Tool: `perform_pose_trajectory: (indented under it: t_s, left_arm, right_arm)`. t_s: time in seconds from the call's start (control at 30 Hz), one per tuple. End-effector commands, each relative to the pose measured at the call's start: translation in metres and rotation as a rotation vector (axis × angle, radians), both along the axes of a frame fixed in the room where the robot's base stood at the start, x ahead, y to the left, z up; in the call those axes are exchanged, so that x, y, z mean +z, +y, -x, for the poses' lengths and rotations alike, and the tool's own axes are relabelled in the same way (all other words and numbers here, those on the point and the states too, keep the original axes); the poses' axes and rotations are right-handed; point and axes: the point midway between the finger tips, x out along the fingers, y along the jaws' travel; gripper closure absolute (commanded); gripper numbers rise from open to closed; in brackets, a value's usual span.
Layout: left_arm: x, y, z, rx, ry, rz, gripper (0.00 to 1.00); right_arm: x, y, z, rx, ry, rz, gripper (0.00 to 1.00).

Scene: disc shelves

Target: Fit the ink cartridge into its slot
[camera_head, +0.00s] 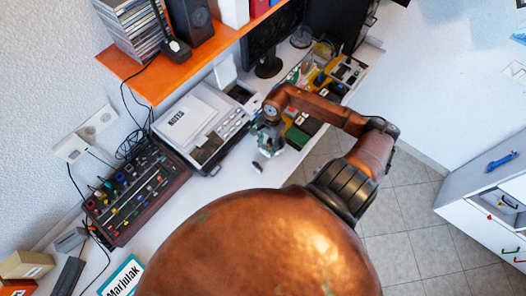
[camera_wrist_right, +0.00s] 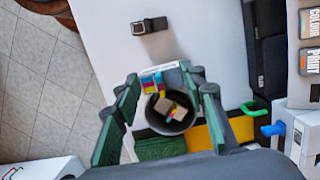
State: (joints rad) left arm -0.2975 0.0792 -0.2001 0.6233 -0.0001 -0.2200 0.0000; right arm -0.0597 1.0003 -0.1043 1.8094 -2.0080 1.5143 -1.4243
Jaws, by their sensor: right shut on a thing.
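My right gripper (camera_head: 268,140) is over the white desk, to the right of the printer (camera_head: 202,118). In the wrist view its two green fingers (camera_wrist_right: 165,82) stand on either side of a small block with cyan, magenta and yellow patches, the ink cartridge (camera_wrist_right: 152,82). The gripper is shut on the cartridge near the fingertips. The printer's edge, with dark panels marked COLOUR and PRINT (camera_wrist_right: 309,60), is at the right of the wrist view. I cannot make out the cartridge in the head view. The left gripper is out of view.
A dark round cup (camera_wrist_right: 170,113) with small blocks stands below the fingers. A small dark object (camera_wrist_right: 150,25) lies on the desk. A mixer panel (camera_head: 135,190) stands left of the printer. An orange shelf (camera_head: 180,65) overhangs the back.

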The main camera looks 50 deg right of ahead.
Motion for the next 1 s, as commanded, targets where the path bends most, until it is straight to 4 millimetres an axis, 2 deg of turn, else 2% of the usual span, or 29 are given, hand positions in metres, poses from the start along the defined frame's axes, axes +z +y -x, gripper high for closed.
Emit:
perform_pose_trajectory:
  t_s: [0.27,0.5,0.9,0.93,1.0]
  left_arm:
    - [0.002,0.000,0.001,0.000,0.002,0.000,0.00]
    - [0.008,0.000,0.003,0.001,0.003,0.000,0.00]
    - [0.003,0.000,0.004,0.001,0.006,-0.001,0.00]
    - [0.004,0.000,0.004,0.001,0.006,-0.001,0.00]
    - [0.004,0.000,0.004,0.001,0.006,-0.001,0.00]
  right_arm:
    - [-0.021,0.013,-0.014,-0.001,-0.001,-0.002,0.80]
    - [-0.048,0.012,-0.012,-0.002,0.000,-0.001,0.80]
    - [-0.055,0.010,-0.012,0.001,0.000,0.002,0.80]
    - [-0.054,0.011,-0.012,0.001,0.000,0.002,0.60]
    - [-0.053,0.011,-0.012,0.001,0.000,0.001,0.56]
